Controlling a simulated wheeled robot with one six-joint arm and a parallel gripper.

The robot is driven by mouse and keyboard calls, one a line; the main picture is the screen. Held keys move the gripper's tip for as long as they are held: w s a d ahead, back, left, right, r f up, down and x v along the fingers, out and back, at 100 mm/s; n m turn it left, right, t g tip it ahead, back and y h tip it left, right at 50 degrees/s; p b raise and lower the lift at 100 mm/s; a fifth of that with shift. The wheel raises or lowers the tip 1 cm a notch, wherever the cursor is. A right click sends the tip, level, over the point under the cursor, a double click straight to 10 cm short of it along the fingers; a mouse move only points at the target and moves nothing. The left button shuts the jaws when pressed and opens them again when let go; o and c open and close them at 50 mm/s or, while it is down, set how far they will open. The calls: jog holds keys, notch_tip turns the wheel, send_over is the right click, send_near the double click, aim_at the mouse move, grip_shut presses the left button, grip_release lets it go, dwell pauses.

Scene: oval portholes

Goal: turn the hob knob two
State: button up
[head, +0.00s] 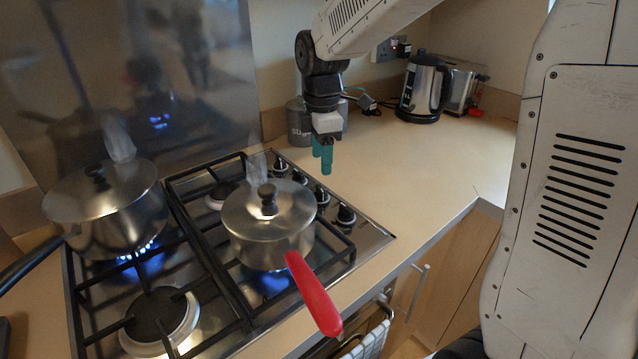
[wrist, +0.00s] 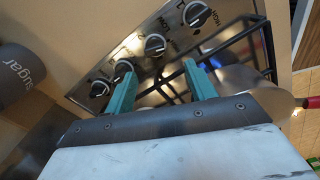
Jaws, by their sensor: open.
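The hob has a row of black-topped knobs along its right edge: the front knob (head: 346,214), the one behind it (head: 322,197), and others further back, partly behind my gripper. In the wrist view the row runs from a lower left knob (wrist: 100,87), past a second knob (wrist: 122,70) and a third (wrist: 155,44), to an upper right knob (wrist: 197,14). My gripper (head: 322,160) has teal fingers and hangs over the back part of the row. In the wrist view the gripper (wrist: 160,68) is open, with nothing between its fingers.
A steaming pot with a red handle (head: 315,295) stands on a lit burner beside the knobs. Another steaming pot (head: 105,210) stands on a lit burner at left. A sugar canister (wrist: 20,75), kettle (head: 423,90) and toaster (head: 462,85) are behind. The right counter (head: 430,165) is clear.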

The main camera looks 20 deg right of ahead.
aim_at(319, 188)
jog(key=shift+w+a+f+n, duration=0.15)
jog(key=shift+w+f+n, duration=0.15)
jog(key=shift+w+f, duration=0.35)
notch_tip(319, 188, down, 7)
jog(key=shift+s+f, duration=0.15)
jog(key=shift+c, duration=0.2)
